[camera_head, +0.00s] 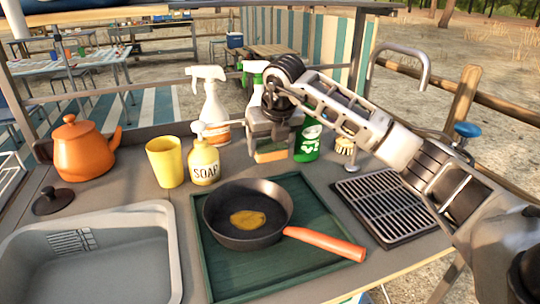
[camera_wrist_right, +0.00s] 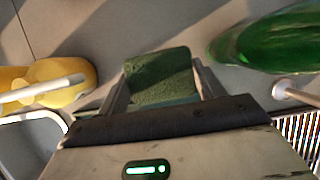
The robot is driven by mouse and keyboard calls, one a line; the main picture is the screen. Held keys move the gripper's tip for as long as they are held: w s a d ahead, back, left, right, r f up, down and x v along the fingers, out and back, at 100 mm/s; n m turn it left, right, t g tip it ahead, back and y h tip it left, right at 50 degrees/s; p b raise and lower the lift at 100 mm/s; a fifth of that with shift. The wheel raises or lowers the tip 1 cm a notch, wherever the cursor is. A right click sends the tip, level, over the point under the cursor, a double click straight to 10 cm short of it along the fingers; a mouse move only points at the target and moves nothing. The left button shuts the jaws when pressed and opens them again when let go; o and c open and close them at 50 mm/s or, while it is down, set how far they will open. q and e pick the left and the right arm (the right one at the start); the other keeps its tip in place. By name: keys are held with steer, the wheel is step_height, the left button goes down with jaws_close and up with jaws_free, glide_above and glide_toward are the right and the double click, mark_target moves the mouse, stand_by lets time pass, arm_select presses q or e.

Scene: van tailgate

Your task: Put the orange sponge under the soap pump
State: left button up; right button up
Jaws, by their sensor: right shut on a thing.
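The orange sponge (camera_head: 271,156) has a green top and is at the back of the counter. It also shows in the right wrist view (camera_wrist_right: 160,76), green face toward the camera, between both fingers. My right gripper (camera_head: 272,140) comes down over it from above and is shut on it. I cannot tell whether the sponge touches the counter. The soap pump (camera_head: 204,167) is a yellow bottle marked SOAP, standing upright left of the sponge. It shows at the left of the right wrist view (camera_wrist_right: 68,82). My left gripper is in neither view.
A white spray bottle (camera_head: 213,110) stands behind the soap pump, and a yellow cup (camera_head: 165,162) to its left. A green bottle (camera_head: 308,141) is close right of my gripper. A pan (camera_head: 247,218) lies on a green tray (camera_head: 222,280) in front. Bare counter separates pump and sponge.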

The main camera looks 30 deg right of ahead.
mark_target(272, 146)
steer(key=shift+w+d+f, duration=0.1)
steer(key=shift+w+f, duration=0.1)
steer(key=shift+f, duration=1.65)
steer(key=shift+f, duration=0.2)
steer(key=o, duration=1)
steer(key=shift+r, duration=0.45)
steer(key=v, duration=1.1)
steer(key=shift+s+r, duration=0.2)
steer(key=shift+s, duration=0.05)
